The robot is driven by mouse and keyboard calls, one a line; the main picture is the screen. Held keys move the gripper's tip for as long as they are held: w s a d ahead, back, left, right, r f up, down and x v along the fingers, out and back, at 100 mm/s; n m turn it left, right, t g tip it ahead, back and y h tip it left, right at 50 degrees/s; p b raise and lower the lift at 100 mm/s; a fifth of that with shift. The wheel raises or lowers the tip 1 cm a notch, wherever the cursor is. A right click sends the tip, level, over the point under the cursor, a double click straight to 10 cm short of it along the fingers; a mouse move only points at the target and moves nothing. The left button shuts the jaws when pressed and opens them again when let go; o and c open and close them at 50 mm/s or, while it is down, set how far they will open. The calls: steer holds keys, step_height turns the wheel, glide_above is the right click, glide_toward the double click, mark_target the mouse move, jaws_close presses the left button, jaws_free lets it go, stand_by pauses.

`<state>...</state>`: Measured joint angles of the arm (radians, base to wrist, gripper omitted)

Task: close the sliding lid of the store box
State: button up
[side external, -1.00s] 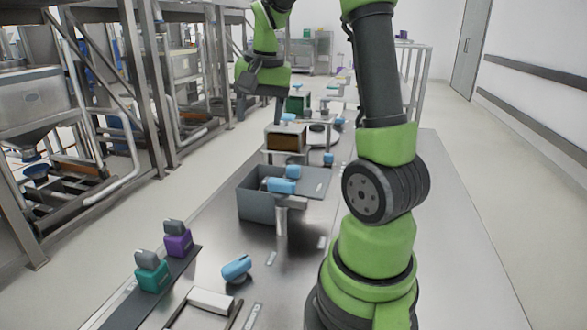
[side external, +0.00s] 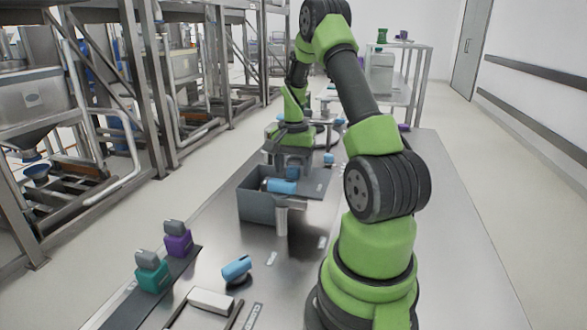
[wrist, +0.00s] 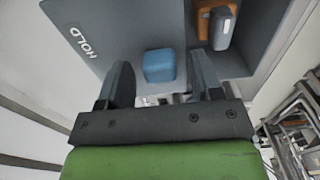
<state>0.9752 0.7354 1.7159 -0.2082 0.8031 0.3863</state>
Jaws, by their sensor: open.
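The grey store box (side external: 258,206) stands on the bench in the side view, its top open at the left. Its flat grey lid (side external: 318,186) lies off to the right of the opening; in the wrist view the lid (wrist: 105,50) bears the word HOLD. A blue block-like handle (wrist: 160,66) stands up from the lid and shows in the side view (side external: 293,173). My gripper (wrist: 161,62) is open, pointing down, with one finger on each side of the handle. Gaps show between the handle and both fingers. An orange and grey item (wrist: 220,25) shows in the open part.
Another blue piece (side external: 237,269) lies on the bench nearer the camera. Purple (side external: 177,241) and teal (side external: 152,275) bottles stand on a dark strip at the left.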

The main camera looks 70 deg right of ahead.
steer(key=shift+f, duration=0.4)
jaws_close()
steer(key=w, duration=1)
steer(key=shift+w, duration=0.3)
jaws_free()
steer(key=shift+r, duration=0.1)
step_height(320, 180, up, 10)
